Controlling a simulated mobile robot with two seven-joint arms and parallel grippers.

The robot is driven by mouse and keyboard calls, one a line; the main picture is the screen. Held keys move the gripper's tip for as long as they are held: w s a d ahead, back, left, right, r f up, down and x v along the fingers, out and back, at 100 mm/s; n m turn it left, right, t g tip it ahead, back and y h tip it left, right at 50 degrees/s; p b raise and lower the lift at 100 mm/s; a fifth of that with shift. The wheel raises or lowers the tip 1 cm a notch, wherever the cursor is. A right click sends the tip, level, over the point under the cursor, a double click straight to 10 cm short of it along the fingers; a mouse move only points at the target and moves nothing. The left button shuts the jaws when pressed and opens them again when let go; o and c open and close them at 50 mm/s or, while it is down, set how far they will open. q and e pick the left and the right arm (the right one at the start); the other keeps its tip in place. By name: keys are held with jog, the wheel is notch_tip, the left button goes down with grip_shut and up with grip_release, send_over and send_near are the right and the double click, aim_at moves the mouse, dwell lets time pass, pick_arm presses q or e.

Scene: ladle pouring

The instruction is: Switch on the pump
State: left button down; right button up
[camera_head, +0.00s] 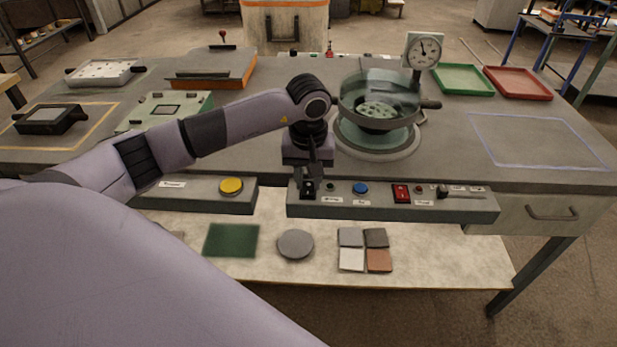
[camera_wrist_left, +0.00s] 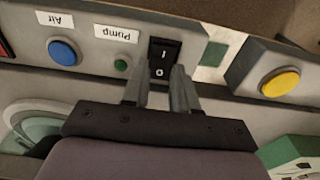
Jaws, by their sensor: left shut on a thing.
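The black pump rocker switch (camera_head: 307,189) is at the left end of the right-hand grey control panel (camera_head: 440,208). In the left wrist view the switch (camera_wrist_left: 163,53) shows I and 0 marks, beside a small green lamp (camera_wrist_left: 121,65) and an upside-down "Pump" label (camera_wrist_left: 116,34). My left gripper (camera_head: 314,172) points down at the switch. In the left wrist view its fingers (camera_wrist_left: 159,88) are at the switch's 0 end, one on each side, shut on it. Which way the rocker is tipped I cannot tell. My right gripper is not in view.
On the same panel are a blue Air button (camera_head: 360,188) and a red switch (camera_head: 401,193). A yellow button (camera_head: 231,186) is on the panel to the left. Behind stand a glass-walled vessel (camera_head: 380,95) and a dial gauge (camera_head: 424,49). Green (camera_head: 463,79) and red (camera_head: 518,82) trays are at back right.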

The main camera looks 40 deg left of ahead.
aim_at(307, 194)
pick_arm(q)
jog(key=shift+s+f+t+y+b, duration=0.1)
jog(key=shift+t+y+b, duration=0.2)
jog(key=shift+t+b, duration=0.25)
jog(key=shift+s+d+t+y+b, duration=0.15)
jog(key=shift+t+y+b, duration=0.15)
jog(key=shift+t, duration=0.15)
jog(key=c, duration=1.2)
grip_release()
jog(key=shift+o, duration=0.2)
jog(key=shift+r, duration=0.25)
jog(key=v, duration=0.7)
